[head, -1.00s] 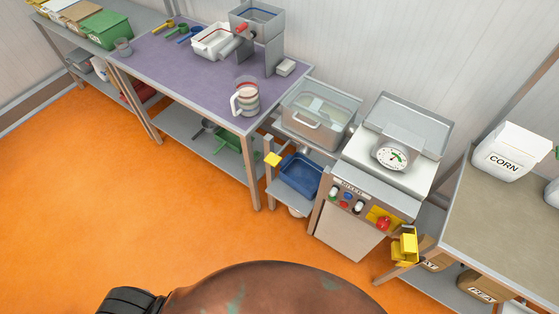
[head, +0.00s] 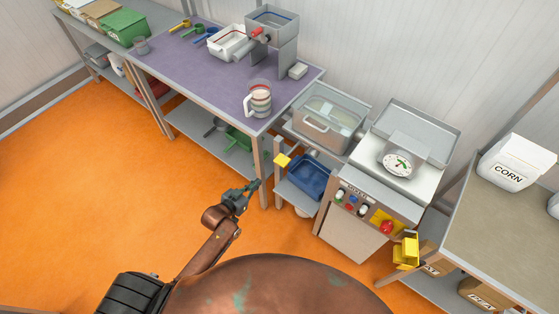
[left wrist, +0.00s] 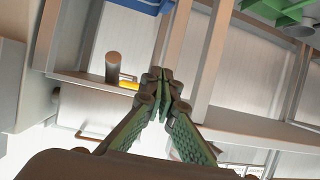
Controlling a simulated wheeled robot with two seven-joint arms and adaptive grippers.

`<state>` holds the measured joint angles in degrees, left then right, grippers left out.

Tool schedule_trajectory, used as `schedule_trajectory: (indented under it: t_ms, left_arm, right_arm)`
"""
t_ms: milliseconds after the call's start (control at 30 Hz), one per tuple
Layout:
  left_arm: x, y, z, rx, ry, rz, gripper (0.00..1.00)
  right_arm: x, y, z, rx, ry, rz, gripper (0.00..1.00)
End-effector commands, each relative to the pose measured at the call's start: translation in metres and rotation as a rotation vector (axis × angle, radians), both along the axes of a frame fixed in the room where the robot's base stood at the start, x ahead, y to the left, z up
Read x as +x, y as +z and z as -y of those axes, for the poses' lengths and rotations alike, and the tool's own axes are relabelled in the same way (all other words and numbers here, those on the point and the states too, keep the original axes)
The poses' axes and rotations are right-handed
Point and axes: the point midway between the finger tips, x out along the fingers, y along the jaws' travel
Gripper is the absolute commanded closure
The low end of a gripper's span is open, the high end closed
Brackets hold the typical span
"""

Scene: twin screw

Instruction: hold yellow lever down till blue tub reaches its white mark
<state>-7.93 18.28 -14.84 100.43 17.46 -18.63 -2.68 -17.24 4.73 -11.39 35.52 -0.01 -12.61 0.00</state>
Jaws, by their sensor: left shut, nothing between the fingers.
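The blue tub (head: 308,180) sits on a low shelf under the clear-walled bin, beside the steel machine; a blue edge also shows at the top of the left wrist view (left wrist: 140,4). A yellow lever end (head: 282,160) sticks out at the tub's left; a yellow sliver (left wrist: 130,84) shows in the left wrist view beside the fingers. My left gripper (head: 253,186) is shut and empty, apart from the lever, in front of the purple table's leg. I cannot make out the white mark or the tub's level.
The steel machine (head: 365,205) has a dial, coloured buttons and another yellow piece (head: 405,252) at its right. The purple-topped table (head: 190,70) stands left of the bin (head: 328,122). A corn bag (head: 515,165) is at right. The orange floor in front is clear.

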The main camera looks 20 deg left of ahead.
Motion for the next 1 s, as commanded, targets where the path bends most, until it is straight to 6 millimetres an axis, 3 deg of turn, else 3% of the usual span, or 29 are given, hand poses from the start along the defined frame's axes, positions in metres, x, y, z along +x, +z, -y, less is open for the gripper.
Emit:
schedule_trajectory:
  t_ms: [33,100,233,667,833,1000]
  left_arm:
    - [0.009,0.037,0.01,-0.013,-0.022,0.051,1.0]
    - [0.016,0.071,0.021,-0.03,-0.046,0.101,1.0]
    - [0.02,0.105,0.032,-0.045,-0.069,0.148,1.0]
    - [0.024,0.109,0.035,-0.048,-0.073,0.157,1.0]
    - [0.041,0.104,0.041,-0.049,-0.073,0.158,1.0]
    - [0.073,0.096,0.053,-0.052,-0.073,0.158,1.0]
  right_arm:
    - [0.001,0.003,0.0,0.0,0.0,0.001,0.53]
    - [0.001,0.004,0.0,0.0,0.0,0.002,0.53]
    - [0.001,0.005,-0.001,0.0,0.0,0.002,0.53]
    - [0.002,0.004,-0.006,0.006,-0.001,0.002,0.53]
    - [0.001,0.001,-0.006,0.006,-0.001,0.001,0.53]
    - [0.0,-0.004,-0.006,0.006,0.0,-0.001,0.53]
